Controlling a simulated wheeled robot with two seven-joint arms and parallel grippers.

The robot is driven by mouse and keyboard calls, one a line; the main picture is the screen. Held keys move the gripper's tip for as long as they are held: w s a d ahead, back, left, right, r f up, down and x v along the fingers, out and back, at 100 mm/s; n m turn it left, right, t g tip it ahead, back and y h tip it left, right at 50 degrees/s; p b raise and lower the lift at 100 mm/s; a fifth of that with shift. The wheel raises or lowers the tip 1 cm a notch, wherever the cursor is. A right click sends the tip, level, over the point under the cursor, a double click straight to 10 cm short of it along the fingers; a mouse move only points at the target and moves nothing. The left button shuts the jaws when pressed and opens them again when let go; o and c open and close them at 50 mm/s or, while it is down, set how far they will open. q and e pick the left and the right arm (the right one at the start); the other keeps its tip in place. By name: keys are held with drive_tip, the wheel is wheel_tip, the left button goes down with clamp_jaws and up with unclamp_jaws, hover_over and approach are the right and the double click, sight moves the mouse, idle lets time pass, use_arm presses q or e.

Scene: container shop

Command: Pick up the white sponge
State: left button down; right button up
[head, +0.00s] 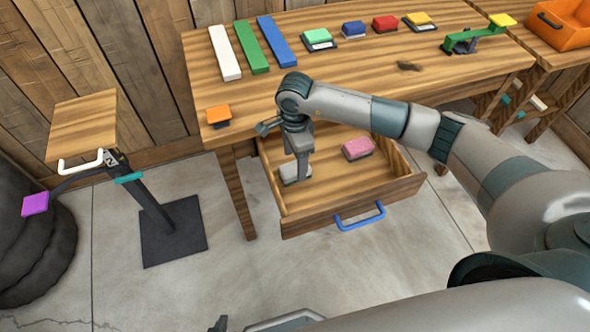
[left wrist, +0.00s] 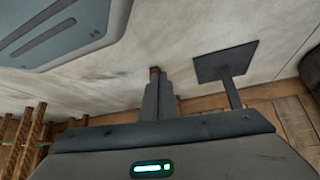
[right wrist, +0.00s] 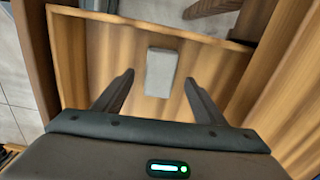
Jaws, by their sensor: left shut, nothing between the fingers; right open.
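The white sponge (head: 287,177) lies in the open wooden drawer (head: 350,203), near its left side. It is partly hidden behind my right gripper (head: 299,173) in the head view. In the right wrist view the sponge (right wrist: 160,72) looks pale grey and lies on the drawer floor, beyond the spread fingertips and roughly centred between them. My right gripper is open and points down over the sponge, with nothing held. My left gripper (left wrist: 157,76) is shut and empty, above the bare floor in the left wrist view. Only a dark tip of it shows at the head view's bottom edge.
A pink sponge (head: 358,148) lies in the drawer, right of the white one. The drawer front has a blue handle (head: 360,215). The tabletop (head: 345,72) overhangs the drawer's back and carries coloured bars and blocks. A stand (head: 174,230) is at the left.

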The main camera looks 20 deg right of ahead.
sight(295, 168)
wheel_tip(295, 168, down, 2)
drive_tip(key=shift+s+p, duration=0.1)
drive_tip(key=shift+p, duration=0.35)
drive_tip(key=shift+f, duration=1.1)
use_arm(q)
drive_tip(key=shift+s+f, duration=0.15)
drive_tip(key=shift+s, duration=0.6)
use_arm(e)
drive_tip(key=c, duration=1.1)
